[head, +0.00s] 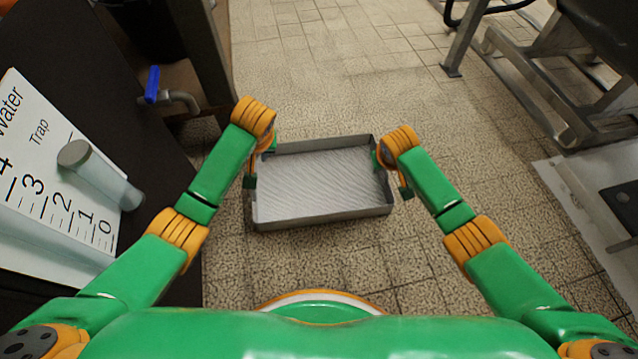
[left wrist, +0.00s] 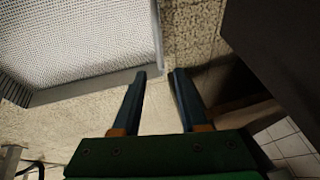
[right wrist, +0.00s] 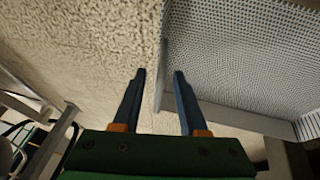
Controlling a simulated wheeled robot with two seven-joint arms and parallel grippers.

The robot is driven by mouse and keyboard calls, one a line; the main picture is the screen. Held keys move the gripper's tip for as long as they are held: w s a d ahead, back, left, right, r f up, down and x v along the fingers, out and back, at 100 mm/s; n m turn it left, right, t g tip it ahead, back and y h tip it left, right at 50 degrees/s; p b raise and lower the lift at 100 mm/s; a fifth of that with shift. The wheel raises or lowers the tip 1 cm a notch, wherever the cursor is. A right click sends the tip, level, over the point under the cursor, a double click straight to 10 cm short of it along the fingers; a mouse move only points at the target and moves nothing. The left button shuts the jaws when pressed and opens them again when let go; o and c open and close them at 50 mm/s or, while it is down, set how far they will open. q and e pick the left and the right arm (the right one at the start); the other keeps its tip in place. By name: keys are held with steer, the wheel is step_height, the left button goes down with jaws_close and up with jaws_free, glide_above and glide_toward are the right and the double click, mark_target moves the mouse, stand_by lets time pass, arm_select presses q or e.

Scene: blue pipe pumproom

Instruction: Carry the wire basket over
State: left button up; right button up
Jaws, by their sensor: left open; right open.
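The wire basket (head: 322,217) is a shallow grey rectangular tray with a fine mesh bottom and low walls. It is empty and appears to be on the tiled floor in front of me. My left gripper (head: 250,182) is open at its left wall; in the left wrist view the wall's end shows just beyond the gap between the fingertips (left wrist: 157,74). My right gripper (head: 404,191) is open at its right wall; in the right wrist view that wall (right wrist: 163,60) lines up with the gap between the fingertips (right wrist: 160,73). I cannot tell whether the fingers touch it.
A dark cabinet with a water gauge board (head: 50,185) stands close on the left, with a blue-handled tap (head: 152,86) behind. Metal frames (head: 560,90) and a pale plate (head: 590,200) are on the right. The floor beyond the basket (head: 325,75) is clear.

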arm_select(q)
steer(key=v, duration=0.4)
steer(key=shift+r, duration=0.1)
arm_select(e)
steer(key=v, duration=1.2)
arm_select(q)
steer(key=shift+s+d, duration=0.1)
